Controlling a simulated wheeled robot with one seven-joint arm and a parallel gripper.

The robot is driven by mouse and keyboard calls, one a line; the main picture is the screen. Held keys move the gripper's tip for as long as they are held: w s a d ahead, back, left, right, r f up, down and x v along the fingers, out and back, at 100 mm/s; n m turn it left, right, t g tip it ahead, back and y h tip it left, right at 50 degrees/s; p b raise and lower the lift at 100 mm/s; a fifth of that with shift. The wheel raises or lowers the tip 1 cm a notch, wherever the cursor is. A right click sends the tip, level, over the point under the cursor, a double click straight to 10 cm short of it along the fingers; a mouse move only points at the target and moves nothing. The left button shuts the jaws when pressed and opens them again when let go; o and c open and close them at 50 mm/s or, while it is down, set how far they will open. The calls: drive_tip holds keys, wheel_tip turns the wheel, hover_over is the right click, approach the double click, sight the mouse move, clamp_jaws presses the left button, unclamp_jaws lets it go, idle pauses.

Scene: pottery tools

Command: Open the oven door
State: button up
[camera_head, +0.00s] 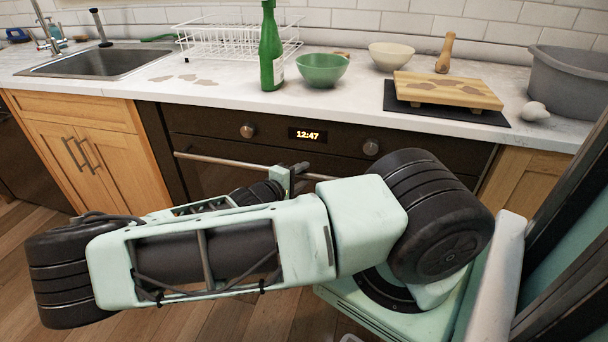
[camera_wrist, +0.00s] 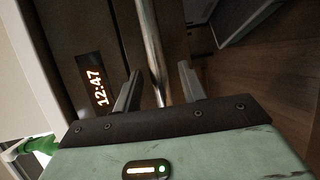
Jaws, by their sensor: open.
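The black oven (camera_head: 210,120) is built in under the counter, and its door (camera_head: 212,178) looks closed. A metal bar handle (camera_head: 215,161) runs along the top of the door. I cannot tell whether either finger touches the bar. My arm hides much of the lower door in the head view.
The oven panel has two knobs (camera_head: 247,131) and a clock display (camera_head: 307,135). The counter above holds a green bottle (camera_head: 271,55), a green bowl (camera_head: 322,72) and a cutting board (camera_head: 447,90). Wooden cabinets (camera_head: 98,150) flank the oven. Some wooden floor (camera_head: 300,318) shows below.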

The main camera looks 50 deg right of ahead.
drive_tip(key=shift+d+f, duration=0.15)
drive_tip(key=shift+d, duration=0.65)
